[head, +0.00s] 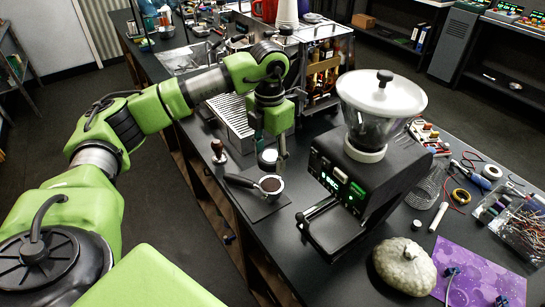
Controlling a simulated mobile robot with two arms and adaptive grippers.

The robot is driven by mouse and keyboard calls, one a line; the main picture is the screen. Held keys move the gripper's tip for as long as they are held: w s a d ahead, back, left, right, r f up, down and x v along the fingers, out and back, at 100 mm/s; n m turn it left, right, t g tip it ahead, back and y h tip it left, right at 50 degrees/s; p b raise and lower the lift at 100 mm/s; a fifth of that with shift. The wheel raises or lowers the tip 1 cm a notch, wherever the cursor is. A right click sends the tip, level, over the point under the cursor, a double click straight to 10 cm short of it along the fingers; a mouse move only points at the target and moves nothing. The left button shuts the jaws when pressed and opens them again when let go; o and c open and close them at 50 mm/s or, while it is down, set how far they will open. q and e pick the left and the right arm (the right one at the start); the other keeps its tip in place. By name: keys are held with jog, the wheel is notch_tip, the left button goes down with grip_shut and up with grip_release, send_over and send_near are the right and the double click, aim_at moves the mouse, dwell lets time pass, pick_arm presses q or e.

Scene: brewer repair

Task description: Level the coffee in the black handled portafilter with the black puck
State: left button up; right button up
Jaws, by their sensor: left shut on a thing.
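The black handled portafilter (271,186) lies on a dark mat on the counter. Its basket is filled with brown coffee, and its black handle points left. My left gripper (269,150) reaches down just behind the basket. It is shut on a small round thing, dark with a pale top (268,157), which looks like the black puck; the fingers partly hide it. The held thing is behind the portafilter in the picture, not over the coffee. Whether it touches the mat cannot be told. My right gripper is not in view.
A tamper (218,151) stands left of the portafilter. A black grinder (340,180) with a clear hopper stands close on the right. A metal slatted box (232,120) is behind. A pale gourd (404,266) and a purple sheet (478,270) lie front right.

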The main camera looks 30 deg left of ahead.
pick_arm(q)
jog(key=shift+a+f, duration=0.1)
jog(key=shift+f, duration=0.35)
jog(key=shift+f+b, duration=0.35)
jog(key=shift+b, duration=0.05)
jog(key=shift+f+b, duration=0.3)
jog(key=shift+f, duration=0.1)
jog(key=shift+d+f+b, duration=0.25)
jog(key=shift+f+b, duration=0.25)
jog(key=shift+f, duration=0.25)
jog(key=shift+a+f+b, duration=0.1)
jog(key=shift+f+b, duration=0.45)
jog(key=shift+f, duration=0.5)
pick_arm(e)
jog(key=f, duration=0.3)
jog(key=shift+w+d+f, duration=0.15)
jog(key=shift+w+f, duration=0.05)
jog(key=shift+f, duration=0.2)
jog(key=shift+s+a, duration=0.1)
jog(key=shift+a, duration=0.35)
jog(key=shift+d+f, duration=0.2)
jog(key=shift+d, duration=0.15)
pick_arm(q)
jog(key=shift+f+b, duration=0.45)
jog(key=shift+b, duration=0.15)
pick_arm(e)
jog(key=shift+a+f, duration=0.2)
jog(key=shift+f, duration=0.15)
